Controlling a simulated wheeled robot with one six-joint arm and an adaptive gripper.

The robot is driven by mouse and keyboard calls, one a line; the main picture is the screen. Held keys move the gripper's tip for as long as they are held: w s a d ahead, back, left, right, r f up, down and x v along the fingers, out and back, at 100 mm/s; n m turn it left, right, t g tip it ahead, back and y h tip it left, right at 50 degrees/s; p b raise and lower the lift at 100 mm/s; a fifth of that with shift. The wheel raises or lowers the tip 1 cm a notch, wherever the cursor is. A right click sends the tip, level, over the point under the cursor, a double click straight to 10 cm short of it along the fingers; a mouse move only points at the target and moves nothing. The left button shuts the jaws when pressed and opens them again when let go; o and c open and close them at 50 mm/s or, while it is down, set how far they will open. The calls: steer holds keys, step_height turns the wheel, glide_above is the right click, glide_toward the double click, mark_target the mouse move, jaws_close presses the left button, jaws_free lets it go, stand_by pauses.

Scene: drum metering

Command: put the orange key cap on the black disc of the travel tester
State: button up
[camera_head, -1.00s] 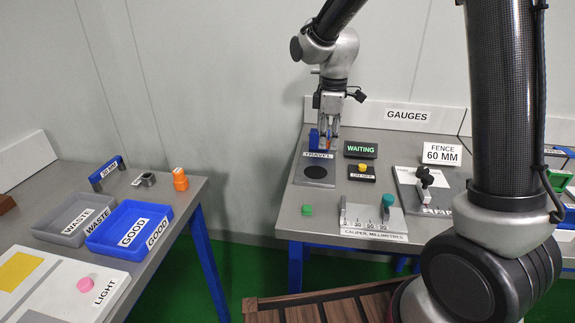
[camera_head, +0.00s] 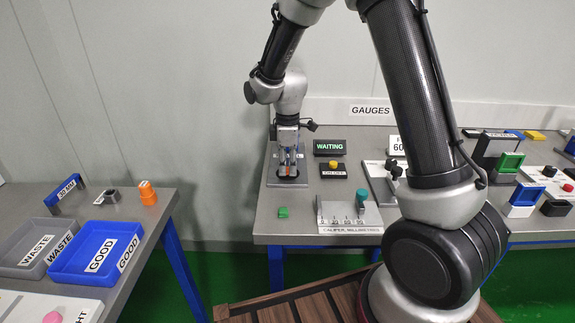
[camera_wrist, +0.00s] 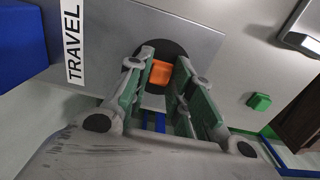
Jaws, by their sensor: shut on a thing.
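My gripper (camera_head: 288,170) is shut on the orange key cap (camera_wrist: 161,73), which shows between the fingertips in the wrist view. The black disc (camera_wrist: 150,50) of the travel tester lies under and around the cap in that view; I cannot tell whether the cap touches it. The tester's grey plate (camera_wrist: 190,42) carries the TRAVEL label (camera_wrist: 72,42), with a blue block (camera_wrist: 20,45) beside it. In the head view the gripper is over the tester plate (camera_head: 274,182) and hides most of the disc.
A WAITING display (camera_head: 329,147) and a small black box with a yellow button (camera_head: 334,165) stand right of the tester. A green cap (camera_head: 283,212) and the caliper (camera_head: 345,215) are in front. The left table holds a blue GOOD tray (camera_head: 70,270) and a grey WASTE tray (camera_head: 22,262).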

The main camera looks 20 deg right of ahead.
mark_target(288, 169)
steer(key=shift+o, duration=1.1)
steer(key=shift+f, duration=0.15)
steer(key=o, duration=0.4)
steer(key=shift+o, duration=0.2)
step_height(288, 169, up, 12)
steer(key=f, duration=0.1)
steer(key=s+d+r+m+t, duration=0.1)
steer(key=s+d+r+m, duration=0.2)
steer(key=s+d+r, duration=0.3)
steer(key=s+d+r+m+t, duration=0.1)
steer(key=s+d+m, duration=0.3)
steer(key=s, duration=0.6)
steer(key=s+d+r+m+t, duration=0.2)
steer(key=s+d+r+m, duration=0.2)
steer(key=s+m, duration=0.3)
steer(key=s+d, duration=0.1)
steer(key=s, duration=0.2)
steer(key=shift+s, duration=0.3)
